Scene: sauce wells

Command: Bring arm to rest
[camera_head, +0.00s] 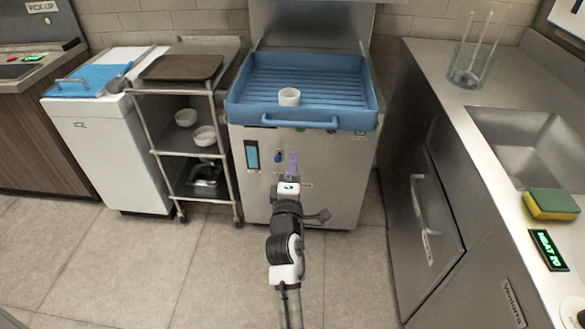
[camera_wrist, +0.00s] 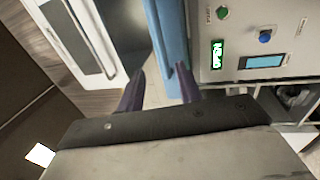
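My arm reaches forward from the bottom of the head view. My gripper (camera_head: 291,157), with purple fingers, is in front of the dishwasher (camera_head: 340,175), below the blue rack (camera_head: 240,112). In the wrist view, my gripper (camera_wrist: 160,74) has its two purple fingers apart with nothing held between them. A white cup (camera_head: 289,97) stands in the rack near its front edge, apart from my gripper. The wrist view also shows the dishwasher's control panel (camera_wrist: 280,25) and a blue edge (camera_wrist: 173,40) beyond the fingers.
A metal cart (camera_head: 150,130) at left holds a brown tray (camera_head: 182,67), two white bowls (camera_head: 205,136) and a metal pan (camera_head: 205,178). A white ice bin (camera_head: 110,150) stands beside it. A sink counter (camera_head: 450,115) with a sponge (camera_head: 552,204) is at right. Floor is clear.

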